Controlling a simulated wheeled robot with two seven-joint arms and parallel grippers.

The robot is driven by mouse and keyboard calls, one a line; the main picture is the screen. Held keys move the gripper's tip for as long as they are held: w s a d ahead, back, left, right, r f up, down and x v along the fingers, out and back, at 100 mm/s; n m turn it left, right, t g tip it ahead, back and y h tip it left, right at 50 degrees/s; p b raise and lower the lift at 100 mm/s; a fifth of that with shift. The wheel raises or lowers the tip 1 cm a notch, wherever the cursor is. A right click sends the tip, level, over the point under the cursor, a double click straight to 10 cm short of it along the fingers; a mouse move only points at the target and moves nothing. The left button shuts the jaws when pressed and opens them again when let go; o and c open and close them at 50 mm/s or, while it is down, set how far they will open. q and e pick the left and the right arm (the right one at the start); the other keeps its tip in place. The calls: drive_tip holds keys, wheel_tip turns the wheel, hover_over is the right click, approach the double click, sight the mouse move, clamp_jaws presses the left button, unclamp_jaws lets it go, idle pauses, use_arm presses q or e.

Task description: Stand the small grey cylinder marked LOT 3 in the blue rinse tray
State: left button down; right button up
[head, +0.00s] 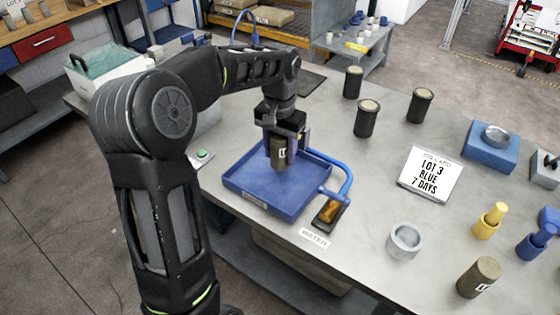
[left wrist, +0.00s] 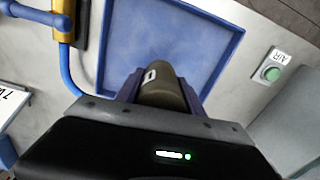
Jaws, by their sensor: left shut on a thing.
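My left gripper (head: 279,140) is shut on a small dark grey-brown cylinder (head: 278,157), upright over the blue rinse tray (head: 240,183). A white label with a dark mark shows on its side, too small to read fully. In the left wrist view the cylinder (left wrist: 163,88) sits between the jaws, with the tray floor (left wrist: 165,35) beyond it. I cannot tell whether its base touches the tray floor. A similar cylinder (head: 479,277) with a label stands at the table's front right. My right gripper is not in view.
A blue pipe (head: 345,180) with an amber-handled fitting (head: 329,211) stands at the tray's right edge. A sign (head: 431,175) reads LOT 3, BLUE, 7 DAYS. Dark cups (head: 368,118), a metal ring (head: 404,240) and yellow (head: 490,221) and blue (head: 539,236) pieces stand farther right. A green button (head: 202,155) is left of the tray.

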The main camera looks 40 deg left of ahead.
sight(280, 163)
use_arm(q)
drive_tip(key=shift+f, duration=1.85)
drive_tip(key=shift+f, duration=0.2)
drive_tip(key=c, duration=0.7)
unclamp_jaws()
wheel_tip(280, 163, up, 12)
drive_tip(key=shift+r+p, duration=0.2)
drive_tip(key=shift+p, duration=0.2)
